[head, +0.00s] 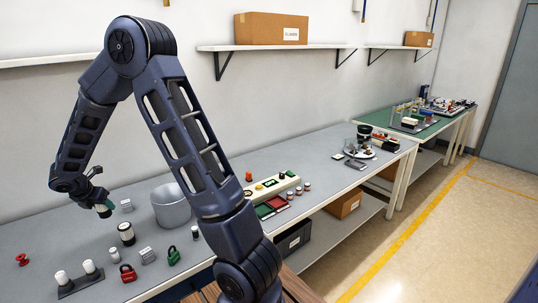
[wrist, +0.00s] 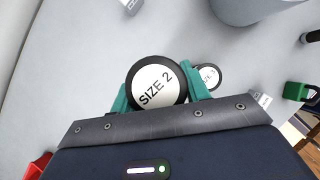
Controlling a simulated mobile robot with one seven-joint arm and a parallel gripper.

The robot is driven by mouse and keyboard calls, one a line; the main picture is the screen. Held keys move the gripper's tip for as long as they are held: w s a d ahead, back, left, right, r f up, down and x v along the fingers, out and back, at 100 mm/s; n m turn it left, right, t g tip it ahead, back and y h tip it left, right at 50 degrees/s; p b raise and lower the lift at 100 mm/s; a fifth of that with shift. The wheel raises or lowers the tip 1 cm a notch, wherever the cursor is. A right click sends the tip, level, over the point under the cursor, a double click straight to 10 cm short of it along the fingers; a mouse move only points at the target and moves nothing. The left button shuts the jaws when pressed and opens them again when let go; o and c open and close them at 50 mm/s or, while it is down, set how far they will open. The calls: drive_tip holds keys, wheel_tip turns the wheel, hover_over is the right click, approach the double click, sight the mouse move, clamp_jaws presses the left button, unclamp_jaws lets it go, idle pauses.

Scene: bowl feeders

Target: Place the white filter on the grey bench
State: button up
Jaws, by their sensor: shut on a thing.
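My gripper (head: 104,209) is low over the left part of the grey bench (head: 250,163), its teal fingers pointing down. In the wrist view, the fingers (wrist: 158,95) are shut on a round filter (wrist: 159,87) with a white face marked "SIZE 2" and a black rim. In the head view the filter is mostly hidden by the fingers. I cannot tell whether it touches the bench. A second black-and-white cylinder (head: 126,233) stands upright just to the right of my gripper; a partly hidden labelled round top (wrist: 208,77) shows beyond the held filter in the wrist view.
A grey bucket (head: 172,207) and a small white block (head: 127,205) are close on the right. Bare bench lies around my gripper.

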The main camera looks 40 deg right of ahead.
drive_tip(key=w+d+r+m+g+h, duration=0.15)
drive_tip(key=w+d, duration=0.25)
drive_tip(key=d, duration=0.9)
drive_tip(key=w+d+m+g, duration=0.1)
drive_tip(key=w+d+m, duration=0.25)
drive_tip(key=d, duration=0.95)
drive_tip(key=w+d+m+g, duration=0.15)
drive_tip(key=w+d, duration=0.35)
drive_tip(key=d, duration=0.8)
drive_tip(key=s+d+m, duration=0.1)
drive_tip(key=d+m, duration=0.1)
drive_tip(key=d, duration=1.2)
drive_tip(key=s+d+r+m+g, duration=0.1)
drive_tip(key=s+d, duration=0.3)
drive_tip(key=d, duration=0.5)
drive_tip(key=s+d+m, duration=0.2)
drive_tip(key=s+d, duration=0.2)
drive_tip(key=d, duration=0.5)
drive_tip(key=s+d+r+m+g, duration=0.1)
drive_tip(key=s+d, duration=0.3)
drive_tip(key=d, duration=0.5)
drive_tip(key=s+d+m+g, duration=0.2)
drive_tip(key=s+d+m, duration=0.2)
drive_tip(key=s+d, duration=1.7)
drive_tip(key=shift+y, duration=0.25)
drive_tip(key=f, duration=1.9)
drive_tip(key=shift+w+a, duration=0.2)
drive_tip(key=shift+f, duration=0.15)
